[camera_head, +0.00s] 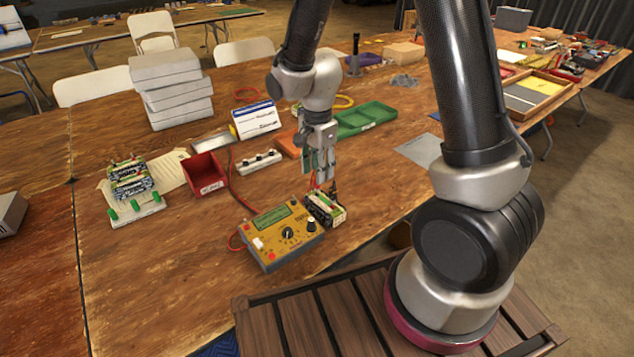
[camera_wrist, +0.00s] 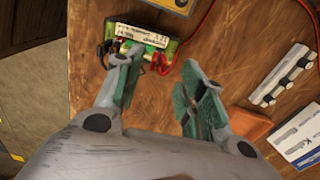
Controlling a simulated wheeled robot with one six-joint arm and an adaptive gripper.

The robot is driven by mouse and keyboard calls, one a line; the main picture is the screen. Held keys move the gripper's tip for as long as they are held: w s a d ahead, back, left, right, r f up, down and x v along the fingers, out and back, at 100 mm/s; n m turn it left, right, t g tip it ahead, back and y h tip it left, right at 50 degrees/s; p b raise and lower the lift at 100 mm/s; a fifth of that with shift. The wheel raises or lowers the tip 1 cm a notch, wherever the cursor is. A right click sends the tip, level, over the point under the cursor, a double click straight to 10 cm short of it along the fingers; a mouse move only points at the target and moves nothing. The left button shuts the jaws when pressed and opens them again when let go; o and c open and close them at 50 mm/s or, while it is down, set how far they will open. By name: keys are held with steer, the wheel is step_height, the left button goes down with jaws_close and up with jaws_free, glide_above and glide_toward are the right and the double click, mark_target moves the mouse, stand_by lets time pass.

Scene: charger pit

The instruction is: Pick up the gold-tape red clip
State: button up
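A red clip (camera_wrist: 163,66) shows in the wrist view at the edge of a green-cased battery pack (camera_wrist: 143,37), with a black clip (camera_wrist: 108,46) near its other end. I cannot make out gold tape on the red clip. The battery pack also stands in the head view (camera_head: 328,211), beside the yellow meter, with the clips small and partly hidden there. My gripper (camera_wrist: 161,62) is open, its green-padded fingers apart on both sides of the red clip in the picture. In the head view my gripper (camera_head: 321,168) hangs above the pack, apparently empty.
The yellow meter (camera_head: 281,235) stands left of the pack, with a red lead (camera_head: 233,187) running behind it. A red bin (camera_head: 205,173), white terminal strip (camera_head: 259,162), orange block (camera_head: 287,145) and green tray (camera_head: 367,118) are nearby. The table's left front is clear.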

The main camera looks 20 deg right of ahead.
mark_target(317, 186)
steer(key=f, duration=0.4)
steer(key=shift+s+a+f, duration=0.15)
steer(key=shift+s+f, duration=0.1)
steer(key=shift+f, duration=0.05)
jaws_close()
step_height(317, 186, up, 10)
steer(key=shift+r, duration=0.1)
